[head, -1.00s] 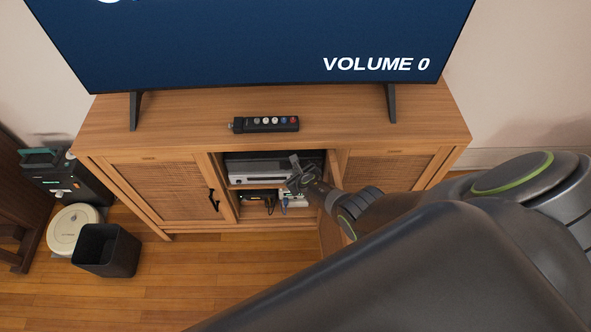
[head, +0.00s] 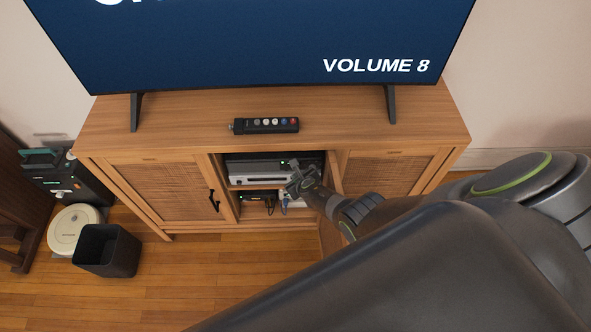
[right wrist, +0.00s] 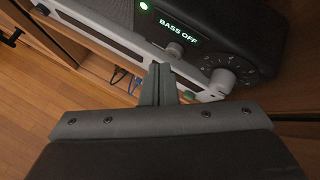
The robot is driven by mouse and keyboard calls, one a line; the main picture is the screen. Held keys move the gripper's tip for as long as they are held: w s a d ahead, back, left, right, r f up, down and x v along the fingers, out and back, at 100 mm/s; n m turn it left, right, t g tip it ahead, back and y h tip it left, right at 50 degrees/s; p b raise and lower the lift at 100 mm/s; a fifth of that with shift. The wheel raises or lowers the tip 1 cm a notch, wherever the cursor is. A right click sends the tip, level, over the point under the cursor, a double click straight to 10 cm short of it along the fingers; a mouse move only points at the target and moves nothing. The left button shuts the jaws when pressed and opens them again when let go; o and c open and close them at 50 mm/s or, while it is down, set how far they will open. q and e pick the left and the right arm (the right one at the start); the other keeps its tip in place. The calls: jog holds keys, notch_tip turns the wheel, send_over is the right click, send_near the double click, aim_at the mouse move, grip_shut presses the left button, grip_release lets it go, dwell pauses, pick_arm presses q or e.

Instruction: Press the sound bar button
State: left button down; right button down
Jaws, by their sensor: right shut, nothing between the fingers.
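The black sound bar unit (right wrist: 205,25) fills the upper part of the right wrist view. Its lit display (right wrist: 178,30) reads "BASS OFF". In the head view my right gripper (head: 293,177) is at the open middle bay of the cabinet, in front of the devices. Its shut fingers (right wrist: 160,74) point at the unit's front, just below the small button, with nothing held. I cannot tell whether they touch. My left gripper is not in view.
A silver device (head: 255,173) lies on the shelf of the wooden cabinet (head: 180,143). Cables hang below it. A black bin (head: 106,250) stands on the floor at left.

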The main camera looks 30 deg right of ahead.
jog(key=s, duration=0.1)
jog(key=s+a+p, duration=0.1)
jog(key=s, duration=0.1)
jog(key=s+a, duration=0.1)
jog(key=s, duration=0.1)
jog(key=shift+a+p, duration=0.2)
jog(key=shift+p, duration=0.2)
jog(key=shift+s, duration=0.1)
